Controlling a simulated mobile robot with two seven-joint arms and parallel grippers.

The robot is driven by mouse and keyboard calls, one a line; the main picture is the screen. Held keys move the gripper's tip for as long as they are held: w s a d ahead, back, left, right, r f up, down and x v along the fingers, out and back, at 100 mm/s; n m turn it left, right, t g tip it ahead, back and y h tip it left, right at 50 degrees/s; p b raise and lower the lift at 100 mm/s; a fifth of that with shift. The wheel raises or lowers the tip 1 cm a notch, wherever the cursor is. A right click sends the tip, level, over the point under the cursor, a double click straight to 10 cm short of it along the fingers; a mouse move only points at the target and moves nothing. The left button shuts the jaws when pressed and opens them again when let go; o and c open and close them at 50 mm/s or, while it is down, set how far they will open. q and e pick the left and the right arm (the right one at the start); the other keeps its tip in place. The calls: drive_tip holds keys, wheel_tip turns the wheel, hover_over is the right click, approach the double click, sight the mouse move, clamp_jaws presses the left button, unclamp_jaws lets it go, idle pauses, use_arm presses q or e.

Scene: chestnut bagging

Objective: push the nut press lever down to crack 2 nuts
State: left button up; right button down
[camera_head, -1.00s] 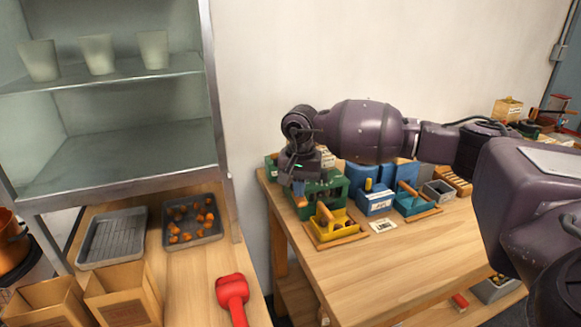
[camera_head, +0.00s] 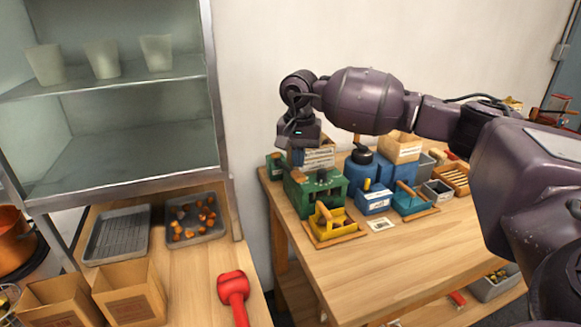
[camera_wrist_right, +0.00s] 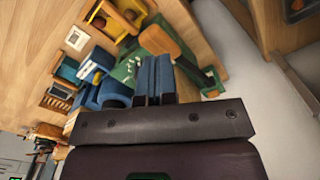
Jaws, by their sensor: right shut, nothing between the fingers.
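The nut press appears to be the green device (camera_head: 319,190) at the left end of the right-hand table. In the right wrist view its green body (camera_wrist_right: 122,72) carries a wooden-handled lever (camera_wrist_right: 160,40). My right gripper (camera_head: 298,157) is shut and empty, with its blue fingers pointing down above the green device. In the right wrist view its fingers (camera_wrist_right: 154,78) show close to the lever handle; I cannot tell whether they touch. A yellow tray (camera_head: 326,222) with dark nuts stands in front of the green device. My left gripper is out of view.
Blue boxes (camera_head: 374,203), a blue tray (camera_head: 412,203) and wooden crates (camera_head: 455,180) stand further right on the table. The table front (camera_head: 385,265) is clear. On the left counter are a red tool (camera_head: 233,290) and a tray of chestnuts (camera_head: 216,237).

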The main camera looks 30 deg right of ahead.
idle(0.5)
drive_tip(key=shift+r+p, duration=0.8)
drive_tip(key=shift+r, duration=1.7)
